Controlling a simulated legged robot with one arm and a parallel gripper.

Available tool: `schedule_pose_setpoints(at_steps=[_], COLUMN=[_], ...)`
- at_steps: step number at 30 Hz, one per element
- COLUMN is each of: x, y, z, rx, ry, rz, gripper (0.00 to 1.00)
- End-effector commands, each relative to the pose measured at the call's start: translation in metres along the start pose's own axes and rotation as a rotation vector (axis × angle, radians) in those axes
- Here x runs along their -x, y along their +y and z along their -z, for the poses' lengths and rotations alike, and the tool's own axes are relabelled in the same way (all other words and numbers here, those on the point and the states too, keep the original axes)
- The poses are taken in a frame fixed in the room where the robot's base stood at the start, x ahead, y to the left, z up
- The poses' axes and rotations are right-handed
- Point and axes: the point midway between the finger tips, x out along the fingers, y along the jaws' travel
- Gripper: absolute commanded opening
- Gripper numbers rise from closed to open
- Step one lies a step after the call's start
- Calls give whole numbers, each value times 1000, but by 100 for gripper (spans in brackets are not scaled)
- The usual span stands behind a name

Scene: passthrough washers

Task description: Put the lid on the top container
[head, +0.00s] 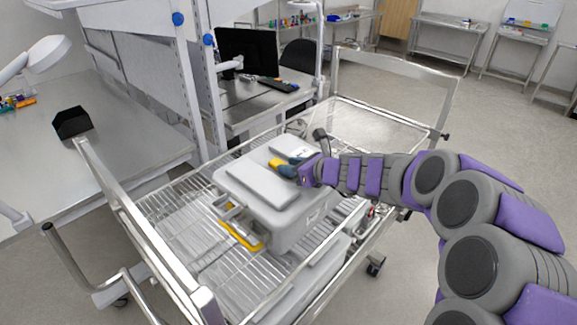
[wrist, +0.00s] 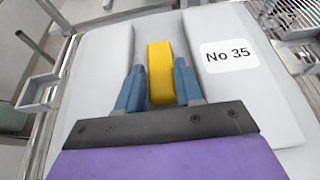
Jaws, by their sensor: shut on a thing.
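A grey lid (head: 262,185) with raised panels lies over the top of a grey container (head: 290,232) on the wire cart. I cannot tell if it is fully seated. In the wrist view the lid (wrist: 270,105) fills most of the picture, with a white "No 35" label (wrist: 229,55). My gripper (head: 284,166) is at the lid's far side in the head view. In the wrist view my gripper (wrist: 159,68) has its blue fingers on both sides of the yellow handle (wrist: 160,75), shut on it. A yellow latch (head: 240,236) sticks out at the container's left side.
The cart's wire shelf (head: 180,215) has raised metal end rails (head: 140,225). Another grey box (head: 312,282) shows lower, partly hidden. A steel bench (head: 120,130) with a black bin (head: 72,123) stands at left. The shelf's far end is clear.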

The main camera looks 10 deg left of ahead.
Motion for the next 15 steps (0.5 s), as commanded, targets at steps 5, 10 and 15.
schedule_pose_setpoints(at_steps=[5, 10, 15], x=[-2, -4, -5], y=[1, 2, 2], z=[-2, -1, 1], rx=[1, 1, 1], ry=[-1, 1, 1], rz=[1, 0, 1], gripper=[0, 0, 0])
